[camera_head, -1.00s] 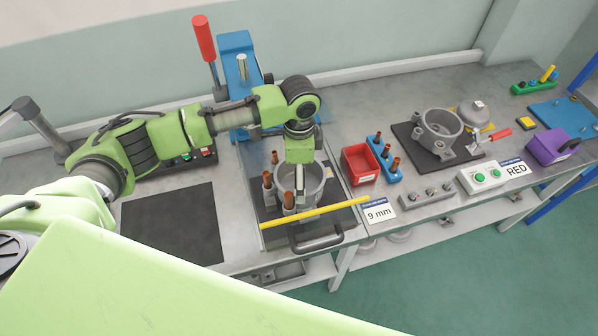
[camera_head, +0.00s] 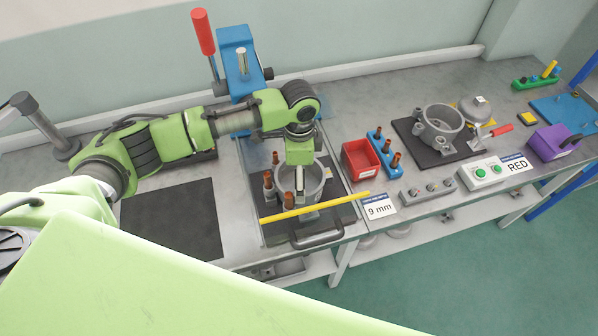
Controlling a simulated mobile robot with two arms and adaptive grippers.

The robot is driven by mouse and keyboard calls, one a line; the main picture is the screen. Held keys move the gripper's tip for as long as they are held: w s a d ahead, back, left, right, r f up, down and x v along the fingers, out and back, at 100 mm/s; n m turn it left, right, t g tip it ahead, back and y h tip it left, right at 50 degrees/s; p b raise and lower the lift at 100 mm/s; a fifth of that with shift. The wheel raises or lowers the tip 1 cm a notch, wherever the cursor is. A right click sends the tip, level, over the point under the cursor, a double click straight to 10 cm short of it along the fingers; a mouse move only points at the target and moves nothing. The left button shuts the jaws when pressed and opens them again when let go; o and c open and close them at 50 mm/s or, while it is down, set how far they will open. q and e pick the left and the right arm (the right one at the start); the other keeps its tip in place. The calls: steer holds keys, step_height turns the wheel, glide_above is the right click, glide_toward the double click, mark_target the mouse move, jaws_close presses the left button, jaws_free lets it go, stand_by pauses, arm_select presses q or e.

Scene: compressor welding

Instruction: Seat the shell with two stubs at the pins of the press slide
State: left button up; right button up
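A grey, open-topped shell (camera_head: 314,187) stands upright on the dark plate of the press slide (camera_head: 338,214), with copper-tipped posts (camera_head: 269,184) beside it at the left. My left gripper (camera_head: 300,197) points straight down at the shell, its narrow fingers at or inside the rim. The wrist covers part of the shell, and I cannot tell whether the fingers grip its wall. The slide pins and the shell's seating are hidden. A second grey shell with stubs (camera_head: 440,118) stands on a black mat at the right. My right gripper is out of view.
A yellow bar (camera_head: 318,206) crosses in front of the shell, above the slide's dark handle (camera_head: 318,238). The blue press with a red lever (camera_head: 203,32) stands behind. A red bin (camera_head: 361,161) and blue rack (camera_head: 386,150) are close right. A bare black mat (camera_head: 172,222) lies left.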

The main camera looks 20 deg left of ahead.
arm_select(q)
steer(key=shift+f, duration=0.35)
steer(key=o, duration=1.2)
steer(key=shift+c, duration=0.2)
step_height(320, 180, up, 12)
